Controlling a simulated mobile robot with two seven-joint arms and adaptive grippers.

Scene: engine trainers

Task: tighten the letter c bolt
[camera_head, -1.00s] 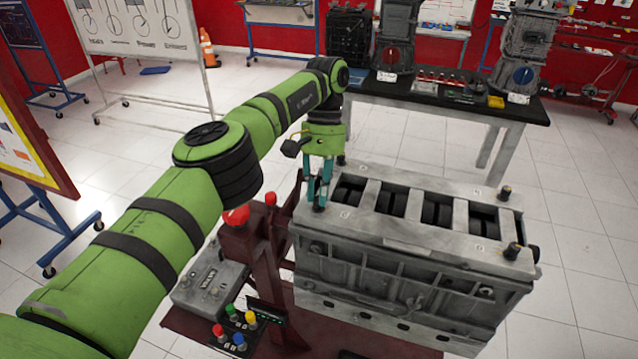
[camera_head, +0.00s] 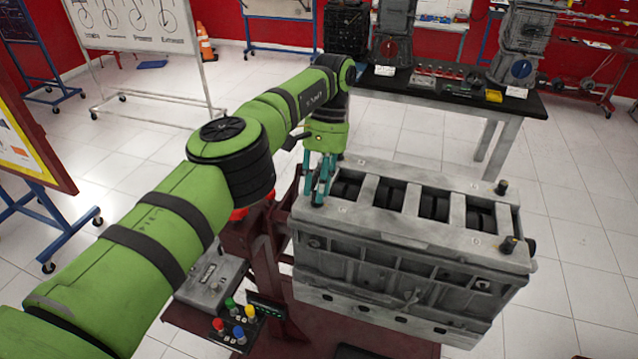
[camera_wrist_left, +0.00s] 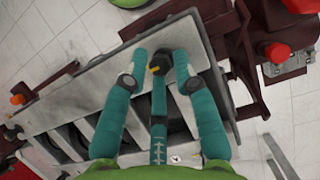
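A grey engine block (camera_head: 410,275) stands on a dark red stand, with black bolts at its top corners. My left gripper (camera_head: 318,197) points down at the front left corner. In the left wrist view its teal fingers (camera_wrist_left: 160,60) close in on a black bolt (camera_wrist_left: 163,68) from both sides, with the third finger beside it. The fingers hide most of this bolt in the head view. Other bolts show at the back right (camera_head: 502,187) and front right (camera_head: 508,245). The letter marks on the top are too small to read. My right gripper is not in view.
A red button (camera_head: 238,213) and a grey box (camera_head: 212,277) sit left of the block, with a panel of coloured buttons (camera_head: 238,325) below. A black-topped table (camera_head: 440,90) with engine parts stands behind. Open tiled floor lies to the right.

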